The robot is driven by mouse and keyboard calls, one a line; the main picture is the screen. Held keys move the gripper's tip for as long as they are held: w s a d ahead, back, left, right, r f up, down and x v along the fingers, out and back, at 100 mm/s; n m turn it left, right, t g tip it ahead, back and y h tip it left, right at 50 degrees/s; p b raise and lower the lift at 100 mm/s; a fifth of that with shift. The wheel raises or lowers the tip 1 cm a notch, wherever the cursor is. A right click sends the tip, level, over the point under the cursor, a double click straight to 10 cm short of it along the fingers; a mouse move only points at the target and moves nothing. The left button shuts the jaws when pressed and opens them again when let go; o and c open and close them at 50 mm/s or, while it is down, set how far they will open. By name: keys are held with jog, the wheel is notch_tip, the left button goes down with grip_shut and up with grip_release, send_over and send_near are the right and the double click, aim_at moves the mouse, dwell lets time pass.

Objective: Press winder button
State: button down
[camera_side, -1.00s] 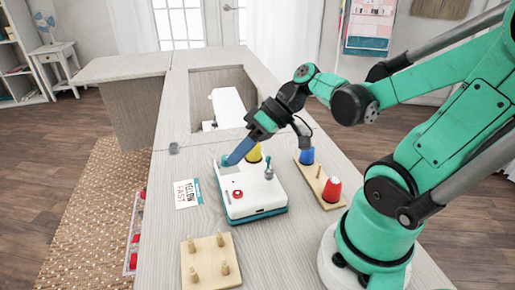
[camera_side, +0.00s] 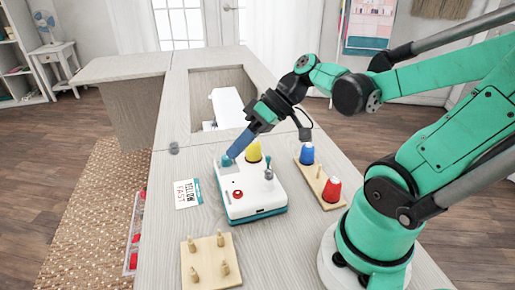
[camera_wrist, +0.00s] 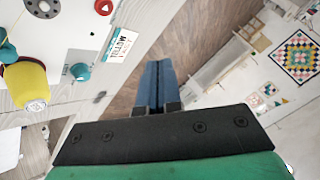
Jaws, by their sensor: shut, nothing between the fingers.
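The winder (camera_side: 242,207) is a white box with a teal base on the table. A small red round button (camera_side: 237,194) is on its top near the front. A teal round piece (camera_side: 224,162) is at its far left corner. A yellow cone (camera_side: 254,152) and a small lever (camera_side: 268,173) are also on it. The wrist view shows the closed fingers (camera_wrist: 158,68), the red button (camera_wrist: 104,7), the teal piece (camera_wrist: 80,72) and the cone (camera_wrist: 28,85).
A card reading YELLOW FAST (camera_side: 187,193) lies left of the winder. A wooden board with pegs (camera_side: 211,274) lies in front. Another board holds a blue cone (camera_side: 307,153) and a red cone (camera_side: 332,189) to the right. The table has a recessed opening behind.

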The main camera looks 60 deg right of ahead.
jog(key=shift+r, duration=0.8)
jog(key=shift+f, duration=0.1)
jog(key=shift+f, duration=4.3)
jog(key=shift+r, duration=2.55)
notch_tip(320, 180, up, 9)
send_over(242, 192)
